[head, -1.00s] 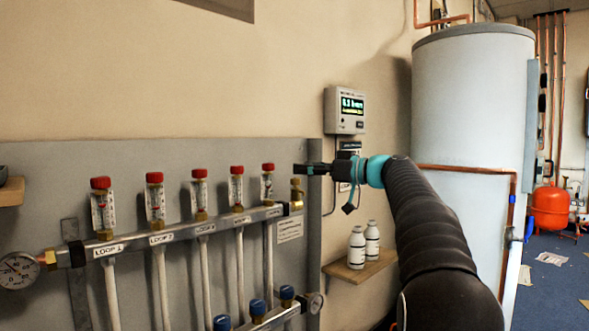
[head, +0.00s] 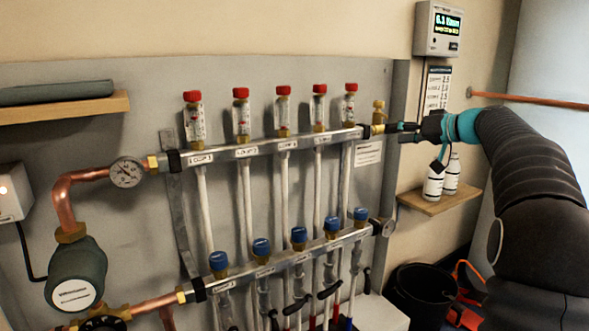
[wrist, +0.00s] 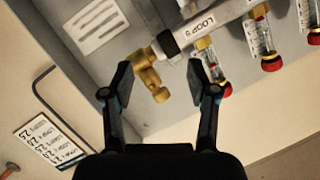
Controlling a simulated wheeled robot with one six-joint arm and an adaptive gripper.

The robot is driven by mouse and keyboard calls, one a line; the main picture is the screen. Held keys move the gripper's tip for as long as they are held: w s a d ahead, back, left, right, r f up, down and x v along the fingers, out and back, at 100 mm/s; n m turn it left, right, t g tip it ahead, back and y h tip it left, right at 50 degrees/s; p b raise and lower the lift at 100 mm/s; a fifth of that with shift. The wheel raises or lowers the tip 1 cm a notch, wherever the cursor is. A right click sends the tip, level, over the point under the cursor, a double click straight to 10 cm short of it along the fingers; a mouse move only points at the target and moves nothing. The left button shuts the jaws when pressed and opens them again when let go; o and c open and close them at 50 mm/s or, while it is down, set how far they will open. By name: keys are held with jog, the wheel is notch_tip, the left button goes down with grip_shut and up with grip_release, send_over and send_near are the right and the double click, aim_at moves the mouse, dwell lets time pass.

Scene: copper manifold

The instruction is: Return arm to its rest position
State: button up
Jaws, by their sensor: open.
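My gripper (head: 404,132) is at the right end of the upper manifold bar (head: 270,148), just right of a brass end valve (head: 379,113). In the wrist view my gripper (wrist: 160,84) is open, with its two black fingers spread and nothing held between them. The brass end valve (wrist: 150,76) shows beyond and between the fingertips there; I cannot tell whether a finger touches it. My dark arm stretches in from the right of the head view.
Red-capped flow meters (head: 283,108) stand along the upper bar, blue-capped valves (head: 298,238) along the lower one. White bottles (head: 434,180) stand on a small shelf (head: 436,203) below my gripper. A display box (head: 438,29) is above. A black bucket (head: 421,296) is below.

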jog(key=s+a+f+m+g+h, duration=0.2)
jog(key=s+f+m+g+h, duration=0.1)
jog(key=s+f, duration=0.45)
jog(key=s+a+f+m+g+h, duration=0.2)
jog(key=s+f+m, duration=0.1)
jog(key=s+f, duration=0.5)
jog(key=s+a+f+n+h, duration=0.1)
jog(key=s+a+f, duration=0.1)
jog(key=s, duration=0.7)
jog(key=s+a+f+n+h+p, duration=0.1)
jog(key=s+a+f+h, duration=0.1)
jog(key=s, duration=0.8)
jog(key=s+a+f+n+h+p, duration=0.1)
jog(key=s+a+f, duration=0.3)
jog(key=s, duration=0.6)
jog(key=shift+s+n+g+h, duration=0.15)
jog(key=shift+n+g+h, duration=0.15)
jog(key=shift+g+h, duration=0.1)
dwell(1.1)
